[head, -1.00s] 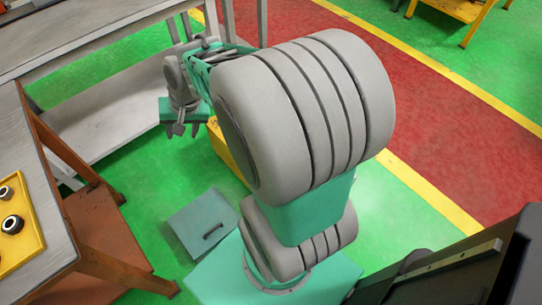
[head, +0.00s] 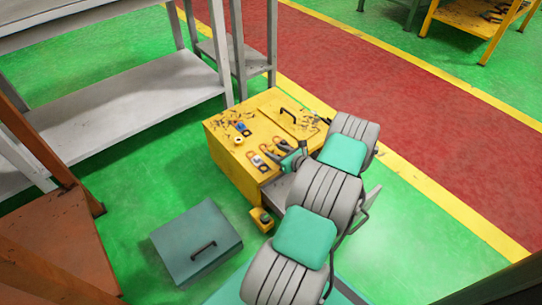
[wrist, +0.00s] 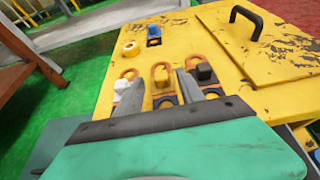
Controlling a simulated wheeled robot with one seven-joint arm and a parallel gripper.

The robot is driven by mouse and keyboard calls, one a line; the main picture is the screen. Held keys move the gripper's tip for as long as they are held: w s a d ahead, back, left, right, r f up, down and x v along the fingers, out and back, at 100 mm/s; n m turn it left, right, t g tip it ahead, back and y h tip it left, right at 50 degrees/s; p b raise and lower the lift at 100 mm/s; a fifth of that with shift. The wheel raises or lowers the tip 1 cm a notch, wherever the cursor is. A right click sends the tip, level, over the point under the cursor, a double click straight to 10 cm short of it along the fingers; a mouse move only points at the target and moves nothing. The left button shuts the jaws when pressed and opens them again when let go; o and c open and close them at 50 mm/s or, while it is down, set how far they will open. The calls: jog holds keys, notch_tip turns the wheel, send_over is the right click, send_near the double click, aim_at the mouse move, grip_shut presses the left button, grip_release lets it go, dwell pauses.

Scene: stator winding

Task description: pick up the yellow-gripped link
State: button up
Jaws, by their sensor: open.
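Three orange looped links with coloured grips lie in a row on the yellow box (wrist: 232,83). The middle one, the yellow-gripped link (wrist: 161,76), shows between my fingers in the wrist view; its lower part ends in a dark plate. A white-gripped link (wrist: 122,84) lies to its left and a black-gripped link (wrist: 206,73) to its right. My gripper (wrist: 159,83) is open and empty, its fingers pointing toward the row. I cannot tell its exact height above the box. In the head view my arm reaches the front right of the yellow box (head: 235,172).
A yellow ring (wrist: 130,49) and a blue part (wrist: 154,35) lie beyond the links. A lid with a black handle (wrist: 246,20) is at the right. A teal box (head: 195,243) and a small yellow item (head: 262,219) stand on the green floor.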

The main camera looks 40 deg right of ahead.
aim_at(272, 149)
jog(key=b+x, duration=0.1)
jog(key=x, duration=0.2)
jog(key=shift+w+f, duration=0.1)
jog(key=shift+f, duration=0.15)
jog(key=shift+w+d, duration=0.1)
jog(key=shift+w, duration=0.15)
jog(key=shift+r, duration=0.1)
grip_shut()
